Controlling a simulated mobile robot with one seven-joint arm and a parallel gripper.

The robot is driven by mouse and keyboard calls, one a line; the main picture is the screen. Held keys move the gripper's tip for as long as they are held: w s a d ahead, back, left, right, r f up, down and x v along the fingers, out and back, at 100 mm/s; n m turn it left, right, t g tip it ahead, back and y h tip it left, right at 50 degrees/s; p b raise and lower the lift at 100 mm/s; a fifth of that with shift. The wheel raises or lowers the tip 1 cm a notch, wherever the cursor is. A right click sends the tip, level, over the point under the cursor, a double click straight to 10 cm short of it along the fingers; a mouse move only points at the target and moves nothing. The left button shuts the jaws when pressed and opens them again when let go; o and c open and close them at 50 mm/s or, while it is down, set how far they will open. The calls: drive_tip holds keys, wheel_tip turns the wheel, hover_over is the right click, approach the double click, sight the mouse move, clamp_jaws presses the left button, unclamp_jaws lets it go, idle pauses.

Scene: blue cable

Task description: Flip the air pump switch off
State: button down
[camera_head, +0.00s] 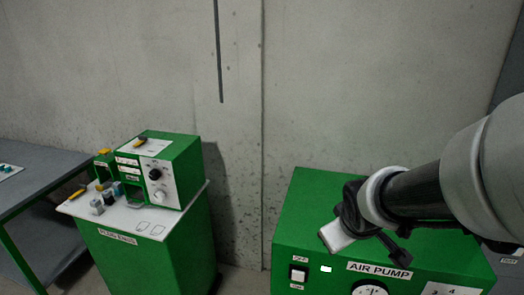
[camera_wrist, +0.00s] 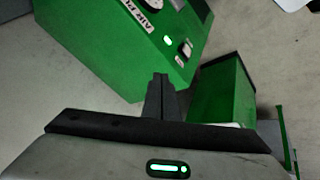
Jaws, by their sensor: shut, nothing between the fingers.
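The air pump (camera_head: 330,195) is a green box at the lower right of the head view, with an "AIR PUMP" label on its front. Its switch (camera_head: 298,274) is a small white rocker on a dark plate at the front's left; its position is too small to tell. A bright light (camera_head: 326,268) glows beside it. In the wrist view the air pump (camera_wrist: 85,40) shows at the top, with the switch (camera_wrist: 185,49) and the lit light (camera_wrist: 168,40). My gripper (camera_head: 402,256) is over the box, right of the switch. Its fingers (camera_wrist: 160,78) are shut and empty, apart from the switch.
A green cabinet (camera_head: 150,250) with a white top, a control box (camera_head: 160,165) and small parts stands at the left. A grey table (camera_head: 40,170) is at the far left. A gauge (camera_head: 370,291) is on the pump's front. A concrete wall is behind.

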drive_tip(key=w+a+f+n+y+b, duration=0.1)
drive_tip(key=f+n, duration=0.1)
drive_tip(key=f, duration=0.6)
drive_tip(key=a+f+n+y+b, duration=0.1)
drive_tip(key=f+n+y, duration=0.1)
drive_tip(key=f, duration=0.6)
drive_tip(key=w+a+f+n+t+y+b, duration=0.1)
drive_tip(key=f+n, duration=0.3)
drive_tip(key=f, duration=0.5)
drive_tip(key=shift+w+a, duration=0.3)
drive_tip(key=shift+a, duration=0.2)
drive_tip(key=shift+f+b, duration=0.2)
drive_tip(key=shift+b, duration=0.2)
drive_tip(key=b, duration=1.1)
approach(300, 279)
drive_tip(key=shift+w+a+f, duration=1.4)
drive_tip(key=shift+w+f, duration=0.05)
drive_tip(key=shift+f, duration=0.2)
